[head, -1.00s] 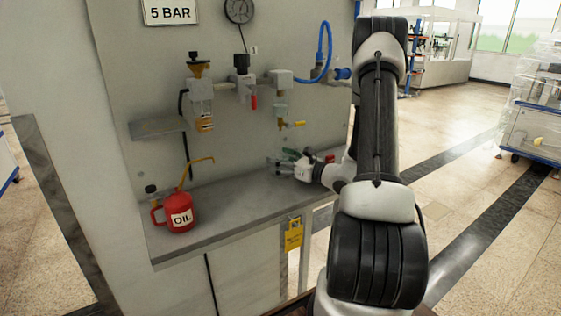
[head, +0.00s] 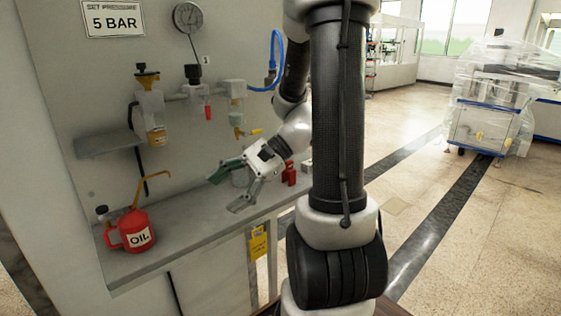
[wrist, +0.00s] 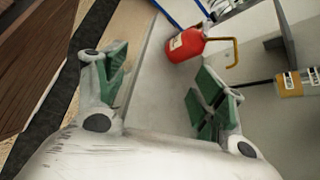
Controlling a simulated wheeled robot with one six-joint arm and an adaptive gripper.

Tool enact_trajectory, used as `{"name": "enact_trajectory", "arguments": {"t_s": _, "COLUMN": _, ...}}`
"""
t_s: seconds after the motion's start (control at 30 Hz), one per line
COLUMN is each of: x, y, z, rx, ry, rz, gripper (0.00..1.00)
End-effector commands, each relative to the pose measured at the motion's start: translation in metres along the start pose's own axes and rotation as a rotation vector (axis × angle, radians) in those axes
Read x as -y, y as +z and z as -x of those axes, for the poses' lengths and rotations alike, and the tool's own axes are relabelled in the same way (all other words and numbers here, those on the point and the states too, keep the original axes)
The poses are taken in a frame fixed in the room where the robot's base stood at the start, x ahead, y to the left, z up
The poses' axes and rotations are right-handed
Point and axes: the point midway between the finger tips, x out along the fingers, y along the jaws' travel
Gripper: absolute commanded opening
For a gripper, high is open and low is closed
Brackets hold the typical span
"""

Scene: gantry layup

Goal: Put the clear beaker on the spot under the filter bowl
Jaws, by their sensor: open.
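The filter bowl (head: 237,116) is a clear cup on the wall panel, with a yellow drain tap below it. My gripper (head: 229,189) is open over the counter, below and in front of the bowl, jaws pointing left. A faint clear shape (head: 240,178) shows behind the jaws; it may be the clear beaker, but I cannot tell for sure. In the wrist view the green-padded fingers of my gripper (wrist: 164,82) are wide apart with nothing held between them. No beaker is clear there. The spot under the bowl is mostly hidden by my gripper.
A red oil can (head: 133,234) with a long spout and a small dark-capped bottle (head: 102,214) stand at the counter's left end. A red item (head: 289,174) stands right of my gripper. An amber-bowled unit (head: 154,118) hangs left. The counter (head: 180,220) has free room between.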

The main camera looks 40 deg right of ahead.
Motion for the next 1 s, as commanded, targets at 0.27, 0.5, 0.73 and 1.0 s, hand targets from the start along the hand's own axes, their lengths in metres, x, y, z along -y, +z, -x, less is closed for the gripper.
{"name": "enact_trajectory", "arguments": {"t_s": 0.27, "x": -0.066, "y": 0.041, "z": 0.057, "rx": -0.34, "ry": 0.532, "rz": 0.742, "gripper": 0.7}}
{"name": "enact_trajectory", "arguments": {"t_s": 0.5, "x": -0.057, "y": 0.049, "z": 0.116, "rx": -0.606, "ry": 0.749, "rz": 1.21, "gripper": 0.7}}
{"name": "enact_trajectory", "arguments": {"t_s": 0.73, "x": -0.049, "y": 0.053, "z": 0.133, "rx": -0.684, "ry": 0.795, "rz": 1.327, "gripper": 0.7}}
{"name": "enact_trajectory", "arguments": {"t_s": 1.0, "x": -0.05, "y": 0.053, "z": 0.133, "rx": -0.683, "ry": 0.795, "rz": 1.323, "gripper": 0.7}}
